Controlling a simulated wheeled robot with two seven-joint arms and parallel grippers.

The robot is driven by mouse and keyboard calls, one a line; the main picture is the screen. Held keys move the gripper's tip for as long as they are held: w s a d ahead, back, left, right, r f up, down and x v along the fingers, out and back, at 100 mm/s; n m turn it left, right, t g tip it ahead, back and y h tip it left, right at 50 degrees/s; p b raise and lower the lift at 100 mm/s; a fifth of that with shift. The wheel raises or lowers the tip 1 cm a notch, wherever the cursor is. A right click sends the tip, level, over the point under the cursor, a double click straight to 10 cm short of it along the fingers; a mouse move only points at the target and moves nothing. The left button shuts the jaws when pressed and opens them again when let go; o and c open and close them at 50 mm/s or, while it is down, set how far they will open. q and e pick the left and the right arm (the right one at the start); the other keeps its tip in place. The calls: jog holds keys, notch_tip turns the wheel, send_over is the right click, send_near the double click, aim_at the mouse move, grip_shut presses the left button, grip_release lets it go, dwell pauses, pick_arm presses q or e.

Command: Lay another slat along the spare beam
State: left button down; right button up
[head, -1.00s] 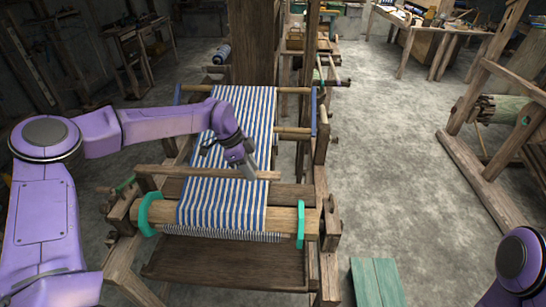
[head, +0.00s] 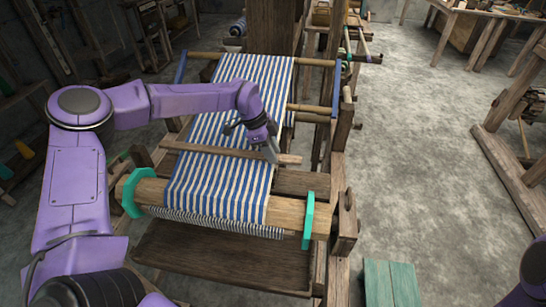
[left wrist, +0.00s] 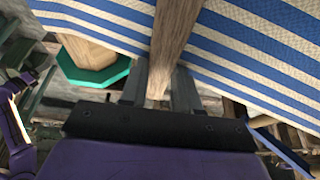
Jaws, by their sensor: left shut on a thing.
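My left gripper (head: 270,152) is shut on a long thin wooden slat (head: 200,150) near its right end. The slat runs crosswise over the blue-and-white striped cloth (head: 222,188) on the loom. In the left wrist view the slat (left wrist: 172,35) passes between the two fingers (left wrist: 158,88). I cannot tell whether it touches the cloth. A thick round wooden beam (head: 285,213) with teal end flanges lies nearer to me, with the cloth over it. I cannot tell which beam is the spare one. My right gripper is out of view.
Thin rods (head: 312,63) cross the loom beyond my gripper. A wide board (head: 222,258) lies low at the loom's front. A teal-topped stool or box (head: 391,283) stands at the lower right. Another wooden frame (head: 502,140) stands at the far right. The floor between is clear.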

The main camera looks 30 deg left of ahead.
pick_arm(q)
jog(key=shift+s, duration=1.25)
send_near(269, 204)
jog(key=shift+x, duration=3.05)
jog(key=c, duration=0.7)
grip_release()
jog(key=shift+c, duration=0.2)
jog(key=v, duration=1)
jog(key=shift+a+r, duration=0.15)
jog(key=shift+r, duration=0.1)
